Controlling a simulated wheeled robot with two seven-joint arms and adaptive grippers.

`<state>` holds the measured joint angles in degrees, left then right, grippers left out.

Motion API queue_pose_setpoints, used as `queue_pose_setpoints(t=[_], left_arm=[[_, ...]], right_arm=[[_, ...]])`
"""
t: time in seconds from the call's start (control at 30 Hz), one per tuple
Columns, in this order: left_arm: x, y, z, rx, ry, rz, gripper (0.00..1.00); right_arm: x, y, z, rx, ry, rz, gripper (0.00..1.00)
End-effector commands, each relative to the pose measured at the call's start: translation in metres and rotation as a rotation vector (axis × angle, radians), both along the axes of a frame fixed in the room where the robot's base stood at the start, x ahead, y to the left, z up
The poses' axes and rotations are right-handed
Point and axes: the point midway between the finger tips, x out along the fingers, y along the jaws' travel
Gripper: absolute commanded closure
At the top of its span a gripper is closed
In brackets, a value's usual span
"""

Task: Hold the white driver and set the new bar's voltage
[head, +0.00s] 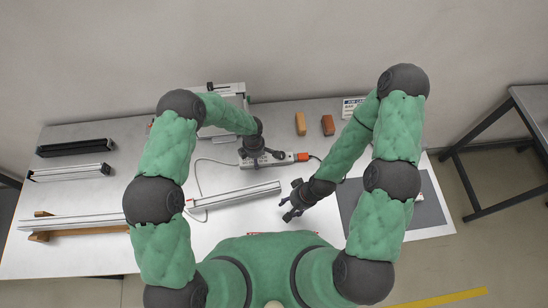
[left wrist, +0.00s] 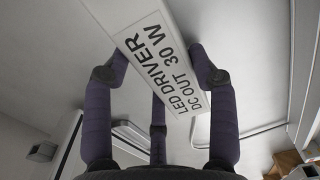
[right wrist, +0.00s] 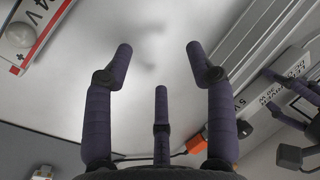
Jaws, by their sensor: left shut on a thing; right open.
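The white driver (head: 287,158) lies near the middle of the table, an orange connector (head: 303,157) at its right end. My left gripper (head: 263,158) is shut around it; in the left wrist view the driver (left wrist: 163,62), lettered "LED DRIVER DC OUT 30 W", passes between the fingers. A pale bar (head: 235,195) with an orange left end lies in front of it; I cannot tell if this is the new bar. My right gripper (head: 292,203) is open and empty, right of the bar.
Wooden blocks (head: 300,124) stand behind the driver. A grey mat (head: 428,207) lies at the right. Black (head: 75,148) and pale (head: 70,172) channels lie at the left. A red-edged panel marked "4 V" (right wrist: 35,25) shows partly in the right wrist view. White cable loops beside the bar.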

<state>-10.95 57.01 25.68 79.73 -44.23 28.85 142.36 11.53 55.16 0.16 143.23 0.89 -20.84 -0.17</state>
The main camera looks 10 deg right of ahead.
Motion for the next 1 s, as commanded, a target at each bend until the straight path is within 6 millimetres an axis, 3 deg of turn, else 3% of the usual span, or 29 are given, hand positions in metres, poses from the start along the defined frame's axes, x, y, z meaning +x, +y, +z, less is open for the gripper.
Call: queue_pose_setpoints(t=[0.17, 0.47, 0.7, 1.0], left_arm=[[0.0, 0.0, 0.0, 0.0, 0.0, 0.0, 0.84], [0.0, 0.0, 0.0, 0.0, 0.0, -0.001, 0.84], [0.0, 0.0, 0.0, 0.0, 0.0, -0.001, 0.84], [0.0, 0.0, 0.0, 0.0, 0.0, -0.001, 0.84]], right_arm=[[0.024, -0.01, -0.002, -0.048, -0.014, -0.107, 0.44], [0.088, -0.043, 0.002, -0.175, -0.039, -0.47, 0.44], [0.13, -0.064, 0.015, -0.243, -0.049, -0.776, 0.44], [0.167, -0.079, 0.038, -0.282, -0.03, -1.161, 0.44]])
